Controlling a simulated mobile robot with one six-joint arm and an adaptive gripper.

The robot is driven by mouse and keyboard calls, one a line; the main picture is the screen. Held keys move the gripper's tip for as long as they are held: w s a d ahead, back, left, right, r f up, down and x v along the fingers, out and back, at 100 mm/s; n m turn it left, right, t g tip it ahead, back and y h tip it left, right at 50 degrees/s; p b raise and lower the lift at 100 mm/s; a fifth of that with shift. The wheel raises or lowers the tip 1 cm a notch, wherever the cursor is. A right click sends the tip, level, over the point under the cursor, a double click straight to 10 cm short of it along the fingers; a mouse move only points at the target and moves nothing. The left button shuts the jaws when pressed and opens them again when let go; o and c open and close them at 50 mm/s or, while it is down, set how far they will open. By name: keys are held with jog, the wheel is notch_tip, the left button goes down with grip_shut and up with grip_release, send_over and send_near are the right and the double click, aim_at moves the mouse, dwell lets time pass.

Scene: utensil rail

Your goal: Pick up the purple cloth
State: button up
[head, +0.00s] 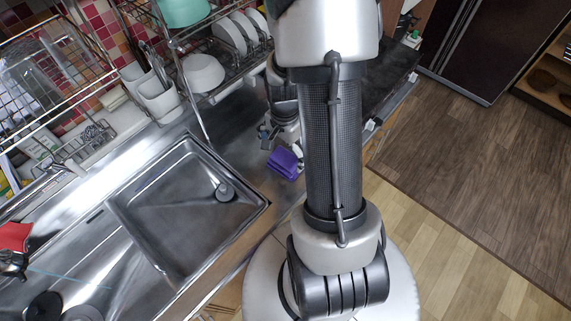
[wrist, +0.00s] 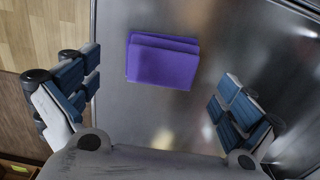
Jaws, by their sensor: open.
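The purple cloth (head: 284,163) lies folded on the steel counter, to the right of the sink near the counter's front edge, in the head view. In the wrist view the cloth (wrist: 163,61) lies flat on the metal surface, above and between the fingers. My gripper (wrist: 158,95) is open and empty, its blue-padded fingers spread wide on either side. In the head view my gripper (head: 272,134) is just behind the cloth, partly hidden by my arm. I cannot tell its exact height above the counter.
The sink (head: 185,210) is left of the cloth. A dish rack (head: 225,55) with bowls and plates stands behind. A dark stovetop (head: 388,75) is to the right. A red item (head: 14,236) lies far left. Bare counter surrounds the cloth.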

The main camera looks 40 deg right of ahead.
aim_at(286, 161)
jog(key=shift+w+d+f+b, duration=0.15)
jog(key=shift+f+b, duration=0.2)
jog(key=shift+f, duration=0.65)
jog(key=shift+d+f+b, duration=0.15)
jog(key=shift+f+b, duration=0.25)
jog(key=shift+f, duration=0.6)
jog(key=shift+w+d+f+b, duration=0.15)
jog(key=shift+f+b, duration=0.2)
jog(key=shift+f, duration=0.65)
jog(key=shift+s, duration=0.1)
jog(key=shift+c, duration=0.4)
jog(key=c, duration=0.8)
